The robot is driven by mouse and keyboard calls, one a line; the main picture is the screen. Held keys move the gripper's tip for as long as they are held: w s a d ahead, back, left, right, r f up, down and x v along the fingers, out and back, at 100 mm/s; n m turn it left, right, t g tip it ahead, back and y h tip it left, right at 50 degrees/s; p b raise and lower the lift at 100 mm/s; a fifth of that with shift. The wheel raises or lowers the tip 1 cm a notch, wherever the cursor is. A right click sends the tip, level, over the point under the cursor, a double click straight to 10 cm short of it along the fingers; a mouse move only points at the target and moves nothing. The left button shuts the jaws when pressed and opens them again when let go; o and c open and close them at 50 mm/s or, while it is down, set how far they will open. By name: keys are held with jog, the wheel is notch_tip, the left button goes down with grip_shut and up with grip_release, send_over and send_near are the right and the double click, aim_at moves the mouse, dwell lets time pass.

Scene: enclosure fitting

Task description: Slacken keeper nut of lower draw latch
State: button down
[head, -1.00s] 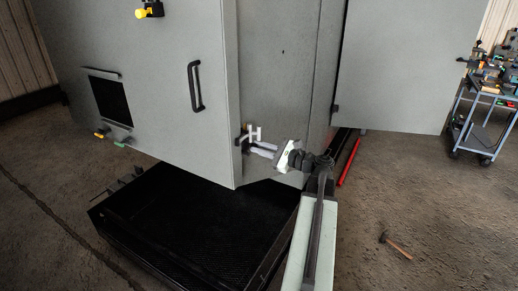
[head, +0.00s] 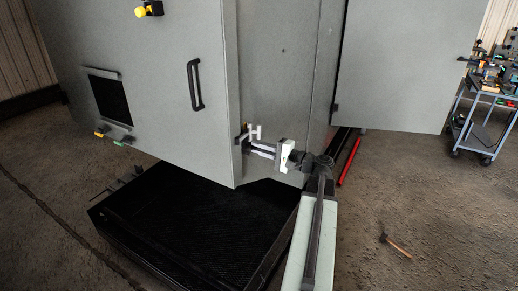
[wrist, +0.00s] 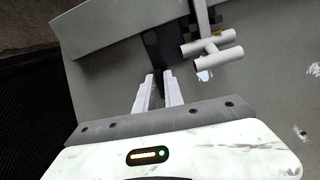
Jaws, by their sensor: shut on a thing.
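The lower draw latch (head: 254,131) is on the grey enclosure near its front right corner, low down. Its pale T-shaped handle shows large in the wrist view (wrist: 212,46), beside a dark keeper block (wrist: 160,42). My gripper (head: 251,147) reaches in from the right just below the handle. In the wrist view its two pale fingers (wrist: 160,77) are shut at the lower end of the keeper block, with a narrow dark piece between the tips. That piece is at the keeper nut's place; the nut itself is mostly hidden. The fingers are apart from the T-handle.
A door with a black handle (head: 195,86) is left of the latch. A black plinth (head: 190,215) lies below. An open panel (head: 395,70) stands to the right. A red bar (head: 349,161), a hammer (head: 396,245) and a tool cart (head: 482,125) are farther right.

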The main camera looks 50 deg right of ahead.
jog(key=n, duration=1.1)
jog(key=shift+f+n, duration=0.25)
jog(key=shift+n, duration=0.15)
dwell(0.3)
jog(key=c, duration=1.5)
grip_release()
jog(key=shift+d, duration=0.1)
jog(key=v, duration=0.8)
jog(key=shift+w, duration=0.1)
